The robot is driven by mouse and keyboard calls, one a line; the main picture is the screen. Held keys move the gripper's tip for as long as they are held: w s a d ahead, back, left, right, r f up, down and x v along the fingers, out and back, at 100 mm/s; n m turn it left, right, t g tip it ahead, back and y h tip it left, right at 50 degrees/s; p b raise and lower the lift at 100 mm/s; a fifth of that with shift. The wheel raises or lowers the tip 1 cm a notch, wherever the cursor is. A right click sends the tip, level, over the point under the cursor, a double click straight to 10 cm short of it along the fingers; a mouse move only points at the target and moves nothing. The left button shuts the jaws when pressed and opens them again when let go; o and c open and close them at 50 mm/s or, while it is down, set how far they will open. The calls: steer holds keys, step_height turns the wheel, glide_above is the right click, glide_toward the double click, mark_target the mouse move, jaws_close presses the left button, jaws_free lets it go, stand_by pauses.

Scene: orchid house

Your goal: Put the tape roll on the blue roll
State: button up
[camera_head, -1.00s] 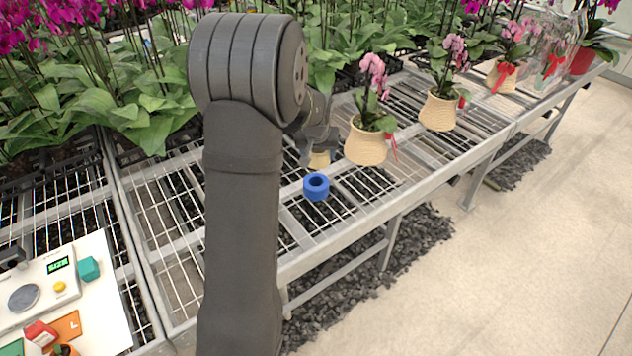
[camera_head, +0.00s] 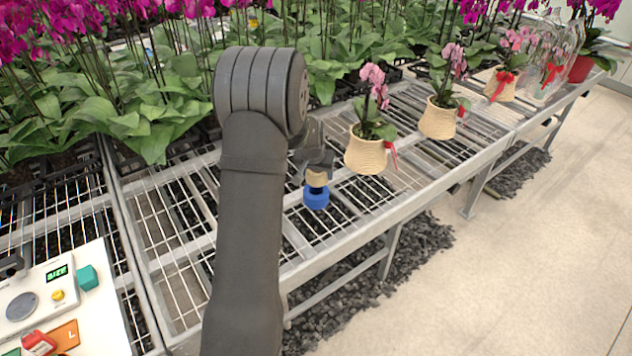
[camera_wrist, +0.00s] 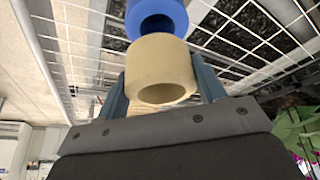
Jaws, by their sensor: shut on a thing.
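The blue roll (camera_head: 316,198) sits on the wire bench near its front edge, and it also shows in the wrist view (camera_wrist: 155,14). The tape roll (camera_head: 317,178) is a cream-coloured ring, held directly above the blue roll in the head view. In the wrist view the tape roll (camera_wrist: 160,70) sits between the two fingers and hides part of the blue roll. My gripper (camera_wrist: 160,88) is shut on the tape roll. Whether the two rolls touch or a small gap lies between them, I cannot tell.
A potted pink orchid (camera_head: 366,155) in a wicker-coloured pot stands close to the right of my gripper. More pots line the bench to the right. A white board (camera_head: 88,300) with a scale and small blocks lies at the left. Bare mesh lies left of the rolls.

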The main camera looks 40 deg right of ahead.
mark_target(316, 180)
steer(key=shift+w+f, duration=0.2)
steer(key=shift+w, duration=0.05)
steer(key=shift+f, duration=1.9)
steer(key=shift+f, duration=0.15)
steer(key=o, duration=1)
steer(key=shift+o, duration=0.2)
steer(key=shift+r, duration=0.2)
steer(key=v, duration=1.2)
